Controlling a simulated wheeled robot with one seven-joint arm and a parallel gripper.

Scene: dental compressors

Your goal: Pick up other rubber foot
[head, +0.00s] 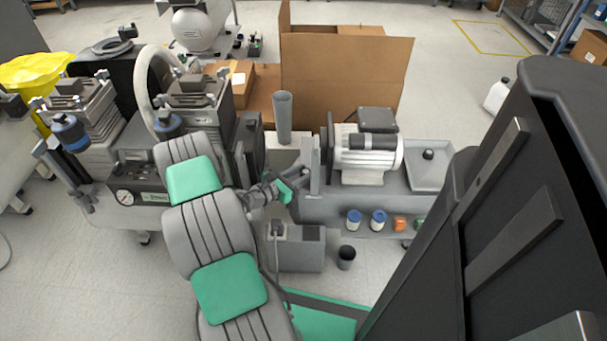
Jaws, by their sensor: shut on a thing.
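My arm reaches up from the bottom of the head view, and my gripper (303,173) is at the left end of the grey bench. Its jaws are small here and seen from behind. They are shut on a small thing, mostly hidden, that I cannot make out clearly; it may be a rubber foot. A small black rounded piece (428,154), which looks like a rubber foot, sits in the shallow grey tray (445,180) at the bench's right end, apart from my gripper.
A white-and-grey motor unit (365,155) stands on the bench between gripper and tray. A tall grey tube (283,117) rises behind my gripper. A compressor (90,110) stands left; cardboard boxes (345,75) are behind.

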